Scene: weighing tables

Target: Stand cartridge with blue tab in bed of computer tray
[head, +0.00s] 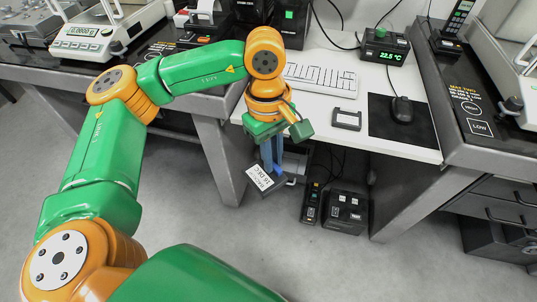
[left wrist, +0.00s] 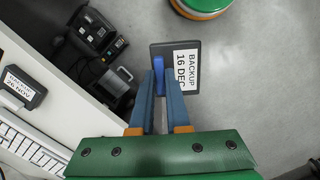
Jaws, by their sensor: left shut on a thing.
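My left gripper (head: 272,166) is shut on a dark cartridge (head: 268,182) with a white label, held in the air off the front edge of the white desk. In the left wrist view, the cartridge (left wrist: 159,52) reads "BACKUP 16 DEC", and its bright blue tab (left wrist: 158,75) is between the fingertips (left wrist: 162,88). A dark flat piece with a pale middle (head: 347,120) is at the desk's front edge; in the left wrist view this piece (left wrist: 22,88) bears a similar "BACKUP" label. I cannot tell whether it sits in a bed. My right gripper is not in view.
The white desk (head: 385,141) holds a keyboard (head: 320,80), a mouse (head: 402,108) on a black mat (head: 425,128) and a green-digit display (head: 386,48). Dark devices (head: 346,211) stand on the floor under it. Weighing tables flank it. The floor in front is clear.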

